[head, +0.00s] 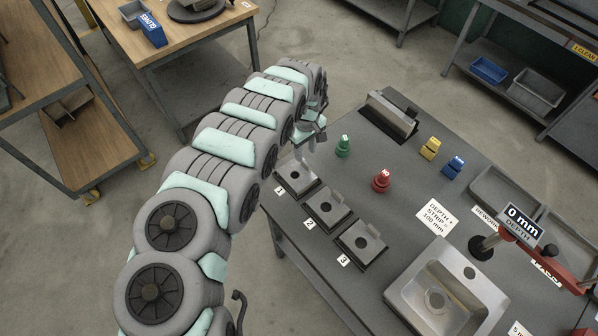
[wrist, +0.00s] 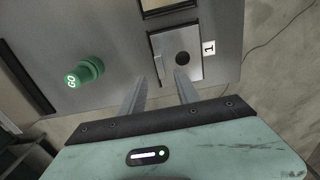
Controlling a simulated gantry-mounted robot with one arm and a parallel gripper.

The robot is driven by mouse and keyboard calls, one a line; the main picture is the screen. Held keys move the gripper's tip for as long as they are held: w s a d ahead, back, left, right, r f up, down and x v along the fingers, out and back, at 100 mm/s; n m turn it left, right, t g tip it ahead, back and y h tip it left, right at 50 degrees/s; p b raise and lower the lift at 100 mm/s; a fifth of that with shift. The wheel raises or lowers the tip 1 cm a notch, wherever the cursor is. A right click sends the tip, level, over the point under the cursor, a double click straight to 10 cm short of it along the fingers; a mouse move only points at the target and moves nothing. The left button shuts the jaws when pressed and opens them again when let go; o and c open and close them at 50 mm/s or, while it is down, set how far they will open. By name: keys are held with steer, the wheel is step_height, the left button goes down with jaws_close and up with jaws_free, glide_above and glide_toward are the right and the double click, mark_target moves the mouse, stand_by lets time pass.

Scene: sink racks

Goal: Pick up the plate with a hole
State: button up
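Three grey square plates lie in a row on the dark table, each with a dark round spot at its middle. They are plate 1 (head: 291,184), plate 2 (head: 321,213) and plate 3 (head: 357,247). I cannot tell which spots are true holes. My gripper (head: 309,149) is over the far end of the row, by plate 1. In the wrist view, my gripper (wrist: 167,70) shows two separated fingers with nothing between them. Plate 1 (wrist: 168,44) lies just beyond the fingertips, its dark round spot clear. The gap between fingers and plate is hard to judge.
A green GO knob (head: 343,146), a red knob (head: 381,181), and yellow (head: 430,149) and blue (head: 453,167) blocks stand beyond the plates. A steel sink (head: 405,292) and a red-armed depth gauge (head: 524,222) are at right. A dark box-like fixture (head: 388,117) is at the far end.

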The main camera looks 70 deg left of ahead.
mark_target(306, 163)
steer(key=shift+d+f, duration=0.15)
steer(key=shift+f, duration=1)
steer(key=shift+d+f, duration=0.15)
steer(key=shift+f, duration=1)
steer(key=shift+a+f, duration=0.1)
steer(key=shift+f, duration=0.15)
jaws_close()
